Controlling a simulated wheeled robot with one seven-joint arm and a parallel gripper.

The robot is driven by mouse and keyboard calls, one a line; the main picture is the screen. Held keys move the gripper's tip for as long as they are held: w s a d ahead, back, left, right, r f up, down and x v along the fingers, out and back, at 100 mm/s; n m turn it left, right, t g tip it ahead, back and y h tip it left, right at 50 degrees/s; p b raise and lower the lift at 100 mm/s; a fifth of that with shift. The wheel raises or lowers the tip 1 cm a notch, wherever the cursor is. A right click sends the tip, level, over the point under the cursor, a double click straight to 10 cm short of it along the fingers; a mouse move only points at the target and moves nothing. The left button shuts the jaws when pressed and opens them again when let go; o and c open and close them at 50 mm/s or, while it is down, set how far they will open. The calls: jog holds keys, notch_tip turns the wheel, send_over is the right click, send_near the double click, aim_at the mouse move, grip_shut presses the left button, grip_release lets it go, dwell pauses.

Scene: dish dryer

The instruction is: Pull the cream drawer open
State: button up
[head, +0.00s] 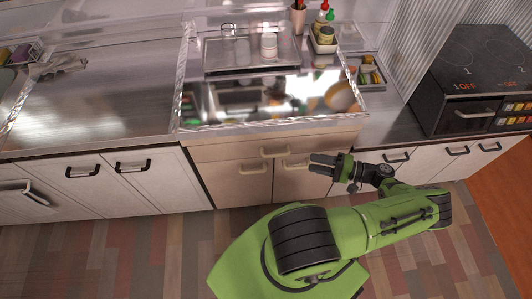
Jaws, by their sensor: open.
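The cream drawer (225,152) is a wide, shallow front below the steel counter, above two cream cabinet doors. It looks shut and about flush with the doors. Its pale bar handle (275,151) is near the middle of the front. My gripper (311,163) is in front of the cream unit, to the right of the drawer handle and slightly lower in the picture. Its dark fingers point left and are apart, with nothing seen between them. It hides part of the right cream door; I cannot tell how far it is from the fronts.
The cream doors have pale handles, the left (250,169) close below the drawer. White cabinets (130,180) with dark handles flank the unit. A steel tray (225,70) with a white container and bottles (320,22) stand above. A dark oven (470,90) is at right.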

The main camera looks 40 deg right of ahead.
aim_at(275, 156)
jog(key=x, duration=1.4)
jog(key=shift+w+a, duration=0.3)
grip_shut()
